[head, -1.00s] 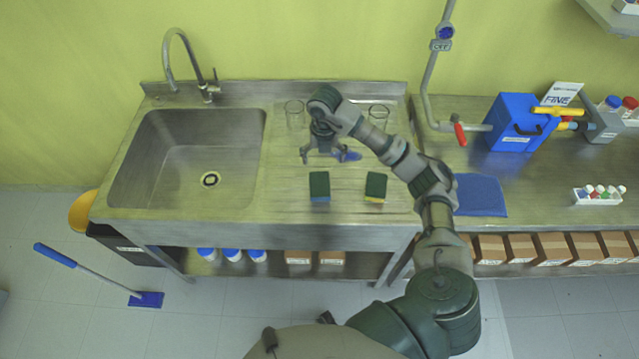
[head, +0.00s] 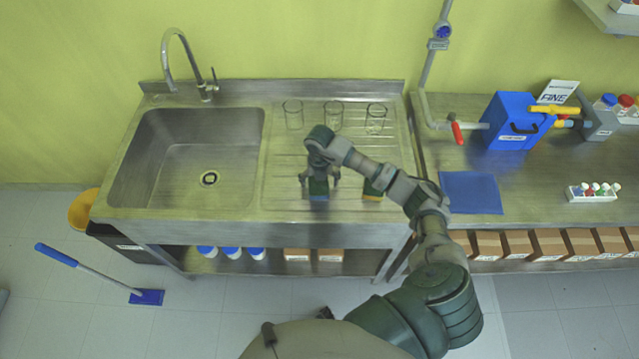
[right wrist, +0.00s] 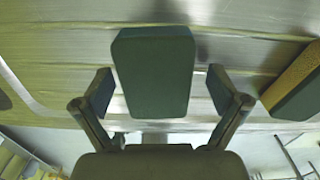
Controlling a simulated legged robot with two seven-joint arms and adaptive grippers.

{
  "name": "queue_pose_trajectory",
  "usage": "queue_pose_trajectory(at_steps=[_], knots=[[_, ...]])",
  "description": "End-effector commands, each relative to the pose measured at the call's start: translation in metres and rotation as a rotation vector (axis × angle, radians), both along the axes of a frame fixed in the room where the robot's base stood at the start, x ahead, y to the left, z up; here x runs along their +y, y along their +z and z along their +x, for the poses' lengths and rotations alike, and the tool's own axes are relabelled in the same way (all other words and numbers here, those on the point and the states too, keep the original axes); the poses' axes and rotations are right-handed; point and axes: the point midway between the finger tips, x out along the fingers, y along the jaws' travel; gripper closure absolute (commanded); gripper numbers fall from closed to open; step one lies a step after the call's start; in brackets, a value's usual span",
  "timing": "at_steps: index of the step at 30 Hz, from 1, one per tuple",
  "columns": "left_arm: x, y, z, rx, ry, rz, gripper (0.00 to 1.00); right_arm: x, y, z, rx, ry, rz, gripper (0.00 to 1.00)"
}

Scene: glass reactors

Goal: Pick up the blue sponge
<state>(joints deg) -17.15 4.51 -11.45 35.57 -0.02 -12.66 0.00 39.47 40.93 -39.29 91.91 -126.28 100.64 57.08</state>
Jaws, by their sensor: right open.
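The blue sponge (head: 319,197), blue below with a dark green top, lies on the ribbed drainboard right of the sink. In the right wrist view the sponge (right wrist: 154,70) shows its dark green top between the two fingers. My right gripper (head: 319,182) is open over the sponge, one finger on each side, with gaps between the fingers and the sponge. It also shows in the right wrist view (right wrist: 158,92). A second sponge, yellow with a dark green top (head: 372,190), lies to the right, partly hidden by my right arm. My left gripper is not in view.
Several glass beakers (head: 333,115) stand along the back of the drainboard. The steel sink (head: 190,160) is at the left, with its tap (head: 190,70) behind. A blue mat (head: 470,193) lies on the right bench near a blue box (head: 513,122).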

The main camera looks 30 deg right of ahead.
Motion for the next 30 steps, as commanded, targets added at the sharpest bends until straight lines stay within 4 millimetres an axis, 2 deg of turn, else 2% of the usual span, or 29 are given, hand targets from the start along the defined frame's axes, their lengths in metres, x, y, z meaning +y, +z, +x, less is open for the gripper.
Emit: queue_pose_trajectory(at_steps=[2,3,8,22,30], knots=[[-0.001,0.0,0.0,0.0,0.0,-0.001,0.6,0.001,0.001,0.0,0.0,0.0,-0.001,0.03],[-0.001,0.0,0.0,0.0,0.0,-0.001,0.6,0.001,0.001,0.0,0.0,0.0,-0.001,0.13],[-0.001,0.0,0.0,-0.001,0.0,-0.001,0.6,0.002,0.001,0.0,0.0,0.0,-0.001,0.44],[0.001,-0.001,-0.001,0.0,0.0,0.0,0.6,-0.001,0.004,0.0,-0.001,-0.001,0.0,0.45],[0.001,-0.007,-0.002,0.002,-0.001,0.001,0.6,0.0,0.034,0.001,-0.004,0.001,0.0,0.45]])
